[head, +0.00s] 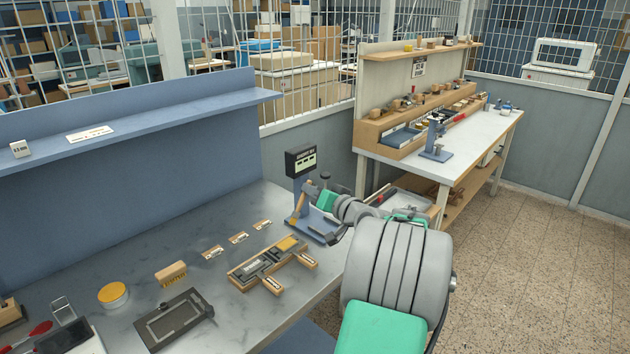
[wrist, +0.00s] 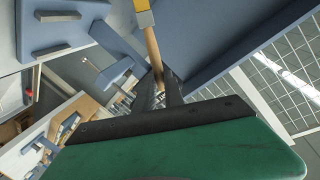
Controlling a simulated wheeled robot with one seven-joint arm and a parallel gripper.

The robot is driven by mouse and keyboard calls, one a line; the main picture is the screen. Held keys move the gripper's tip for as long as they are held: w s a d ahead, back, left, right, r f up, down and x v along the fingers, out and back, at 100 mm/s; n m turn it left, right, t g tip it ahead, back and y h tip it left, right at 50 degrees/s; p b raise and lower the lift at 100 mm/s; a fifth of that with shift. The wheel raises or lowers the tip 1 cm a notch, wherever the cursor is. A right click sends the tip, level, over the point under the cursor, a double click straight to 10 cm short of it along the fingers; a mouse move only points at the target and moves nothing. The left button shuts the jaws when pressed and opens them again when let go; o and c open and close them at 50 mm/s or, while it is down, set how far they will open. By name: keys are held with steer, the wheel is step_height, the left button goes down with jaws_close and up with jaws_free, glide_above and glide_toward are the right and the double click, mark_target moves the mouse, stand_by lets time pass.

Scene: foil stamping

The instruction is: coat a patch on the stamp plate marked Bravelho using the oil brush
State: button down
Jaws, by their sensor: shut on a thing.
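My gripper (wrist: 160,92) is shut on the wooden handle of the oil brush (wrist: 152,48). In the head view the brush (head: 299,207) hangs in front of the grey-blue press, clear of the plates, partly hidden. A wooden tray (head: 240,284) with dark plates and a yellow piece lies on the grey bench. Several small labelled pieces (head: 238,237) lie behind it. A dark framed plate (head: 176,318) lies nearer the front. I cannot read Bravelho on anything.
The press (head: 301,164) with a display stands at the bench's right end, close to my gripper. A yellow-topped tin (head: 113,295) and a wooden block (head: 171,273) stand left of the tray. A blue shelf (head: 130,131) runs above the back.

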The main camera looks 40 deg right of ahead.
steer(key=shift+r+p, duration=0.35)
steer(key=shift+r, duration=0.75)
